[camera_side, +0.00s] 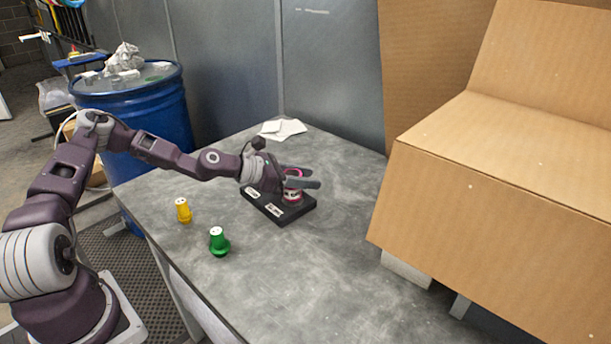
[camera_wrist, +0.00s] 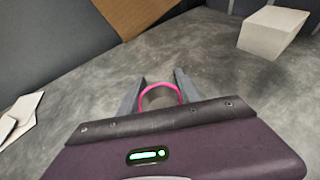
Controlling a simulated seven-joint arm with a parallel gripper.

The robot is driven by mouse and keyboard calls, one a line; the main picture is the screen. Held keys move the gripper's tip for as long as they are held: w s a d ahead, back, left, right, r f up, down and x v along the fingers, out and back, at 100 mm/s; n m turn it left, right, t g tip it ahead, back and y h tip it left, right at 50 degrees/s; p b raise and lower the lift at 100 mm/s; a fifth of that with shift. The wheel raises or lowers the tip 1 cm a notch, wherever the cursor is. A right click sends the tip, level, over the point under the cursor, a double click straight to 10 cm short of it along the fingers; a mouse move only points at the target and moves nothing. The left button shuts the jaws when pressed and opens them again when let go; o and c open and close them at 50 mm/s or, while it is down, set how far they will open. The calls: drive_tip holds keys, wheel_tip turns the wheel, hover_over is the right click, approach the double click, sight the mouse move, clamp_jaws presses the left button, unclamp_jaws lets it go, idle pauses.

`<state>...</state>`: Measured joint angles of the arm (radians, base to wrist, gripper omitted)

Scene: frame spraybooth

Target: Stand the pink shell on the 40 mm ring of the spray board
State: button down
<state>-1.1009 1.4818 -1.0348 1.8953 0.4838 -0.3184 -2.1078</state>
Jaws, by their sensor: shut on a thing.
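The black spray board (camera_side: 286,216) lies on the grey table in the side view, with white labels along its front. The pink shell (camera_side: 293,196) is upright at the board's right end, with a pale band around it. I cannot tell whether it touches the board or which ring is under it. My gripper (camera_side: 304,179) reaches in from the left and is shut on the shell near its top. In the wrist view, the shell's pink rim (camera_wrist: 160,86) shows as an arc between the two fingers (camera_wrist: 158,92); its lower part is hidden.
A yellow piece (camera_side: 183,210) and a green piece (camera_side: 219,242) stand on the table left of the board. White papers (camera_side: 282,129) lie at the back. A large cardboard box (camera_side: 480,220) stands on the right. The table front is clear.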

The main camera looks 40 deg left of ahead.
drive_tip(key=shift+f, duration=0.45)
drive_tip(key=c, duration=0.7)
unclamp_jaws()
drive_tip(key=shift+c, duration=0.2)
drive_tip(key=shift+s, duration=0.1)
drive_tip(key=shift+s+a+r, duration=0.15)
drive_tip(key=shift+s+a, duration=0.05)
drive_tip(key=shift+s+a+r, duration=0.25)
drive_tip(key=shift+s+r, duration=0.25)
drive_tip(key=shift+s+a+r, duration=0.25)
drive_tip(key=shift+s+r, duration=0.2)
drive_tip(key=shift+r, duration=0.05)
wheel_tip(320, 180, up, 6)
drive_tip(key=shift+d+f, duration=0.1)
